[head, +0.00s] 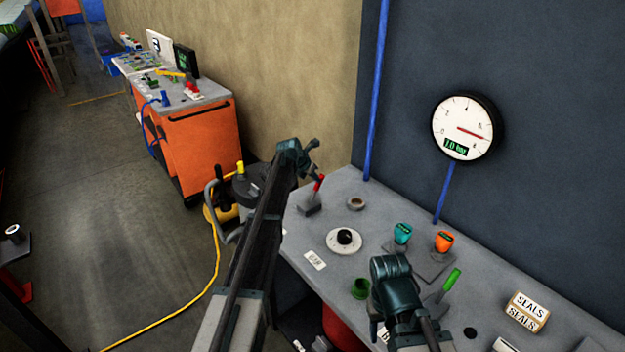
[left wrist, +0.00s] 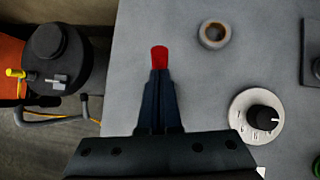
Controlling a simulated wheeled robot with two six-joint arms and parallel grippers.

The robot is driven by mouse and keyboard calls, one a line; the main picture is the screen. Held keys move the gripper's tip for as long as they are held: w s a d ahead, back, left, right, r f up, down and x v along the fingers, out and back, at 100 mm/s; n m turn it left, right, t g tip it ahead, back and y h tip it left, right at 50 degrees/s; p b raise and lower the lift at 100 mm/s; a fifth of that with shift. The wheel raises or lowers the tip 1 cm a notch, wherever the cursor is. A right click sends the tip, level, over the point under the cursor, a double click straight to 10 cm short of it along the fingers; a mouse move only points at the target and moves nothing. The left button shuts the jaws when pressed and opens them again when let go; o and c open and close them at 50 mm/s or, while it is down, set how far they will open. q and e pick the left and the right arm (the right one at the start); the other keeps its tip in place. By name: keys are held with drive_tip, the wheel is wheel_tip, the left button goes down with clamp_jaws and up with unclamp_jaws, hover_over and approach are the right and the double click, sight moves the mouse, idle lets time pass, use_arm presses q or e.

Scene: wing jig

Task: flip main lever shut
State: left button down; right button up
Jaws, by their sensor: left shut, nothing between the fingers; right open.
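A lever with a red handle (head: 319,183) stands on a grey base near the left end of the grey bench. Its handle leans up and to the right. My left gripper (head: 313,155) is shut and empty, close above the red handle. In the left wrist view the red handle tip (left wrist: 159,57) shows just beyond the shut fingers (left wrist: 160,88), which hide the rest of the lever. I cannot tell whether they touch. A second lever has a green handle (head: 451,281). My right gripper (head: 391,280) is open beside it; its fingers are mostly hidden.
The bench (head: 340,200) also holds a tape-like ring (head: 356,203), a dial with a black knob (head: 344,239), teal (head: 402,233) and orange (head: 444,241) knobs, a green cup (head: 360,288) and a seals box (head: 527,310). A wall gauge (head: 465,126) reads about 7.0 bar. A dark canister (head: 250,187) stands left of the bench.

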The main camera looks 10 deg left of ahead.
use_arm(q)
drive_tip(key=shift+w+d, duration=0.2)
drive_tip(key=shift+w, duration=0.05)
drive_tip(key=shift+w+d+r, duration=0.1)
drive_tip(key=shift+d, duration=0.05)
idle(0.4)
drive_tip(key=shift+r, duration=0.1)
use_arm(e)
drive_tip(key=shift+r, duration=0.1)
